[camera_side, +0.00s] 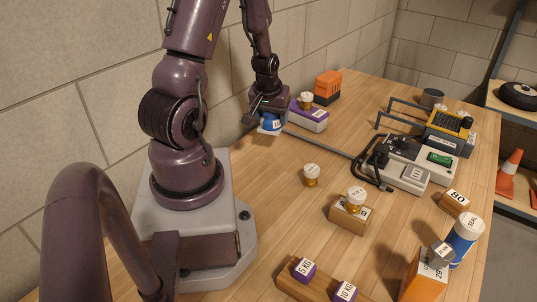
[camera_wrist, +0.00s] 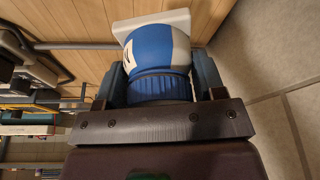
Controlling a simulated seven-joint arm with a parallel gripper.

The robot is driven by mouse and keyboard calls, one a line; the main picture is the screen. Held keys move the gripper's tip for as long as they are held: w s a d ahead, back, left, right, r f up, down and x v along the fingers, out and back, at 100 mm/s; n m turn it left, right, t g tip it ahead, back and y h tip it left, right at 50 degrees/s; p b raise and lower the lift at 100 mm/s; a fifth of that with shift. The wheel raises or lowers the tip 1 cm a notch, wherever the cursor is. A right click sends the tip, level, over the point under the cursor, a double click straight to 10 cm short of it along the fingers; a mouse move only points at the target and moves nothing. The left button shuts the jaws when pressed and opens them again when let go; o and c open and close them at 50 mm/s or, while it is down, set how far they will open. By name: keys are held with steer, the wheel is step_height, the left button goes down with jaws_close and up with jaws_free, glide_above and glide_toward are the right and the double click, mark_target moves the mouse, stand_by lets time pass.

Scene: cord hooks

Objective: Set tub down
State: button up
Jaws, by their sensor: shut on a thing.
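A blue tub (camera_side: 270,124) with a white label is held in my gripper (camera_side: 267,114) near the wall at the back left of the table. In the wrist view the blue tub (camera_wrist: 157,55) sits between both fingers of my gripper (camera_wrist: 158,88), with its ribbed blue part nearest the palm. The fingers are shut on its two sides. A white flat piece (camera_wrist: 178,22) shows just beyond the tub. I cannot tell whether the tub touches it or hangs above it.
A purple-and-white box (camera_side: 308,118) with a small jar on top stands right of my gripper, and an orange-and-black block (camera_side: 327,86) stands behind it. A grey rod (camera_side: 318,143) runs towards a grey device (camera_side: 405,170) with a black cord. The wall is close on the left.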

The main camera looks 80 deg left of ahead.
mark_target(265, 129)
steer(key=shift+s+d+f+n, duration=0.25)
steer(key=shift+s+f, duration=0.15)
steer(key=shift+s, duration=0.1)
steer(key=shift+s+d+f+n, duration=0.15)
steer(key=shift+s+d+f, duration=0.05)
steer(key=shift+s+f, duration=0.2)
steer(key=shift+d+x, duration=0.2)
steer(key=shift+x, duration=0.95)
steer(key=shift+f, duration=2.4)
steer(key=shift+f, duration=0.15)
steer(key=o, duration=1)
steer(key=shift+c, duration=0.2)
